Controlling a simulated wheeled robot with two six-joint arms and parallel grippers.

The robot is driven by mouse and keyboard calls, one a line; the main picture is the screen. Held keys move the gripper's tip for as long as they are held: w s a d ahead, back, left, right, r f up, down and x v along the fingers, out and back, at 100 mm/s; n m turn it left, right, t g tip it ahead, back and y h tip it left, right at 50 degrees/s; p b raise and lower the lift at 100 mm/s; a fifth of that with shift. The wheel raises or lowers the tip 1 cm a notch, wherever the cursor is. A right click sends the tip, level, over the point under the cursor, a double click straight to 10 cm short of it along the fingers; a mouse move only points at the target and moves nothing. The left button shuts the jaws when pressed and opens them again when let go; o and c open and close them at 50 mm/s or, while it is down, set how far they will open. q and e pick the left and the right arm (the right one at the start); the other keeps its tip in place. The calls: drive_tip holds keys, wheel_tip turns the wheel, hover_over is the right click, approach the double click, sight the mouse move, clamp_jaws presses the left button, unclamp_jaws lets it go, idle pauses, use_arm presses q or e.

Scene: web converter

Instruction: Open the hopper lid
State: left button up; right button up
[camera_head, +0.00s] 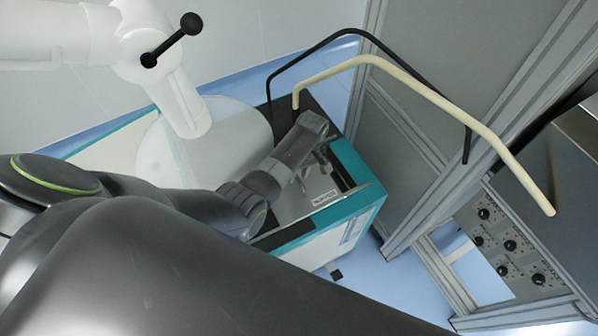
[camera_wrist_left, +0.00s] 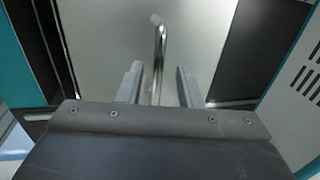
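The hopper lid shows in the left wrist view as a flat pale grey panel (camera_wrist_left: 105,35) with a thin, shiny metal handle (camera_wrist_left: 160,45). My left gripper (camera_wrist_left: 158,85) is open, with one finger on each side of the handle. A gap shows between the handle and each finger. In the head view my left gripper (camera_head: 316,168) reaches into the top of the teal-and-white machine (camera_head: 362,203) and hides much of the lid. The lid appears closed, but its edges are only partly visible. My right gripper is not in view.
A metal frame with a knob panel (camera_head: 510,245) stands at the right. White cylindrical parts with a black-knobbed lever (camera_head: 172,40) are at upper left.

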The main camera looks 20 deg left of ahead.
use_arm(q)
drive_tip(key=shift+w+r, duration=0.1)
drive_tip(key=shift+r, duration=0.15)
wheel_tip(320, 180, up, 10)
drive_tip(key=w+d+b, duration=0.1)
drive_tip(key=w, duration=0.1)
wheel_tip(320, 180, up, 7)
drive_tip(key=p, duration=0.5)
hover_over(305, 181)
drive_tip(key=shift+w+d+f, duration=0.25)
drive_tip(key=shift+w+d, duration=0.15)
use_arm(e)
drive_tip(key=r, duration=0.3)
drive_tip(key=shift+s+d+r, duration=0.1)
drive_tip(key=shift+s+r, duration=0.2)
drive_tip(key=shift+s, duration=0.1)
